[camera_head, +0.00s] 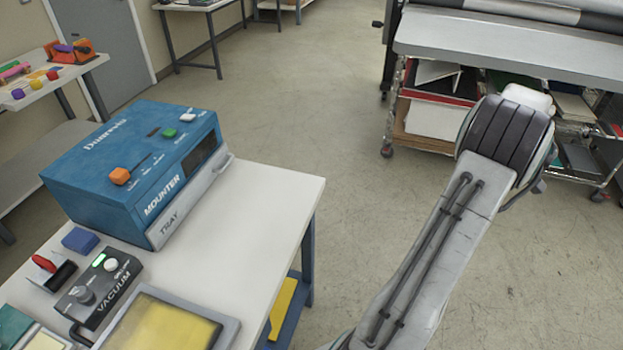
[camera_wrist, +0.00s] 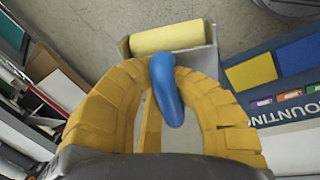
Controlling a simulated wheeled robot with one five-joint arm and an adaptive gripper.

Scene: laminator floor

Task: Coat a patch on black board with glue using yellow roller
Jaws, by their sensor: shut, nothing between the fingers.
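In the wrist view, the yellow roller (camera_wrist: 165,38) lies across the top, just beyond my fingertips, with a pale grey frame or holder around it. Its blue handle (camera_wrist: 168,95) runs back between the two yellow fingers of my gripper (camera_wrist: 166,64). The fingers arch inward and are shut at the tips. The handle overlaps the tips, and I cannot tell whether it touches them. In the head view my gripper and the roller are out of sight. I cannot pick out the black board or any glue for certain.
In the head view, a white table (camera_head: 275,205) bears a blue mounter box (camera_head: 110,165), a vacuum unit (camera_head: 98,290) and a yellow-faced tray (camera_head: 165,325). A laminator bench (camera_head: 480,50) with shelves of boards stands at right. The floor (camera_head: 300,90) between is clear.

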